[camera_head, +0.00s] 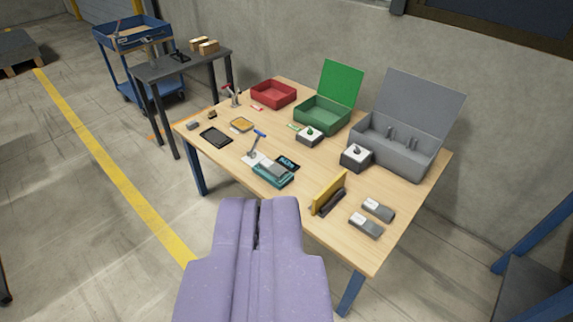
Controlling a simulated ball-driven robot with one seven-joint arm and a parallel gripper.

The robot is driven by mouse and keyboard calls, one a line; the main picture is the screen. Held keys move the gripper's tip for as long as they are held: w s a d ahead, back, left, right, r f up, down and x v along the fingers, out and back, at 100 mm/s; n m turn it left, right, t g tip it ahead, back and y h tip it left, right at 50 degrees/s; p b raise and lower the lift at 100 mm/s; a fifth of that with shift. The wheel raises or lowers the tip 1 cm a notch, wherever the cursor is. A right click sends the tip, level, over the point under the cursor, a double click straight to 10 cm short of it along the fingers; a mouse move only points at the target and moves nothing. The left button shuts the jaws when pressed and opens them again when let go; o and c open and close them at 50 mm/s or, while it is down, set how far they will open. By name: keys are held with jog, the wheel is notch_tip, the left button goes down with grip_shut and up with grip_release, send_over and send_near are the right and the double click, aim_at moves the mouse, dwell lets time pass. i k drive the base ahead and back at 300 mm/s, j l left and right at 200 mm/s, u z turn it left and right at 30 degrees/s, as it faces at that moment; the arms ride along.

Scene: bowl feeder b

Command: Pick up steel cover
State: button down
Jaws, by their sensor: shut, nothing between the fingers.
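My gripper (259,206) is at the bottom middle, a purple pair of fingers pressed together and empty. It points at the front edge of the wooden table (318,158), apart from everything on it. I cannot tell for certain which piece is the steel cover. Grey candidates are a flat grey piece (273,171) on a teal fixture (270,180) at the front edge, and two grey blocks with pale labels, one behind (383,213) and one in front (371,230), at the front right.
A yellow plate (328,190) stands upright in a dark holder near the front edge. A red bin (273,90), an open green box (321,116) and an open grey box (390,152) line the back. A dark side table (180,68) and blue cart (130,38) stand back left.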

aim_at(269, 166)
jog(key=i+j, duration=0.2)
jog(key=i, duration=0.6)
jog(key=i+j+u, duration=0.1)
jog(key=i, duration=0.7)
jog(key=i+j, duration=0.25)
jog(key=i, duration=0.55)
jog(key=i+j, duration=0.15)
jog(key=i, duration=0.65)
jog(key=j+u, duration=0.05)
